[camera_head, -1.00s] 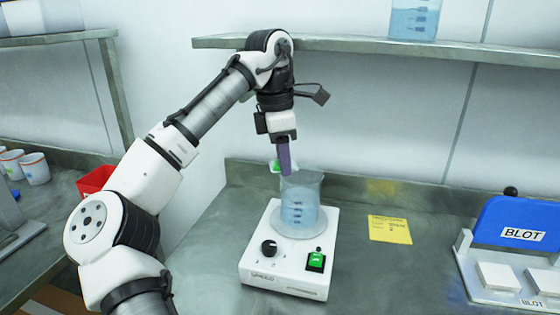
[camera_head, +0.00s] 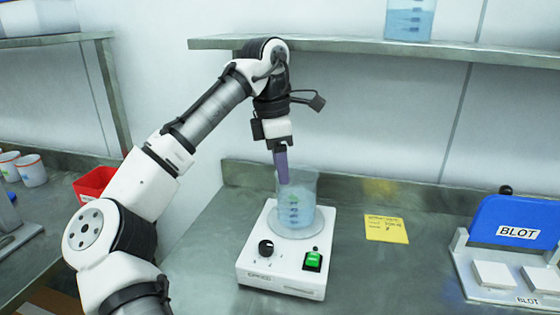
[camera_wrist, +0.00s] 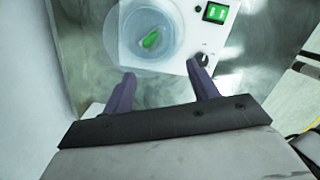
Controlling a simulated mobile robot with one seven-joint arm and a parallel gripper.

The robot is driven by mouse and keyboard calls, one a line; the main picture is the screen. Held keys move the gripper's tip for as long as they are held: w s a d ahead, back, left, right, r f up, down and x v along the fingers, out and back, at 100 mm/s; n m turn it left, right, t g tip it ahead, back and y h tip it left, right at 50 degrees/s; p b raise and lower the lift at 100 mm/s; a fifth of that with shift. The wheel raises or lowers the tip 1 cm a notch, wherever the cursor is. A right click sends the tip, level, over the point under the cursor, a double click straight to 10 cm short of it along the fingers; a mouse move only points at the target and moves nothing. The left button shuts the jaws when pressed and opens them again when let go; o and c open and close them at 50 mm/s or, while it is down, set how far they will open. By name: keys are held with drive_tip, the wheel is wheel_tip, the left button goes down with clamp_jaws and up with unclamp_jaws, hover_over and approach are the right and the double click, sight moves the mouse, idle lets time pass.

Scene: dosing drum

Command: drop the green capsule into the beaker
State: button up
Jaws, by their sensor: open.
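The beaker (camera_head: 296,205) stands upright on the white stirrer (camera_head: 282,262) and holds pale blue liquid. In the wrist view the beaker (camera_wrist: 130,47) is seen from above. The green capsule (camera_wrist: 151,40) shows within its round outline, and a faint green spot shows through the glass in the head view. My gripper (camera_head: 283,183) is over the beaker's left rim in the head view, pointing down. In the wrist view its purple fingers (camera_wrist: 165,84) are apart with nothing between them.
A yellow note (camera_head: 386,228) lies right of the stirrer. A blue BLOT device (camera_head: 515,222) stands at the right. A red bin (camera_head: 92,184) and white cups (camera_head: 32,170) are at the left. A shelf (camera_head: 350,50) runs behind my arm.

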drive_tip(key=shift+r, duration=0.1)
wheel_tip(320, 180, up, 8)
drive_tip(key=a+p, duration=0.1)
drive_tip(key=shift+r, duration=0.25)
drive_tip(key=shift+s, duration=0.1)
idle(0.3)
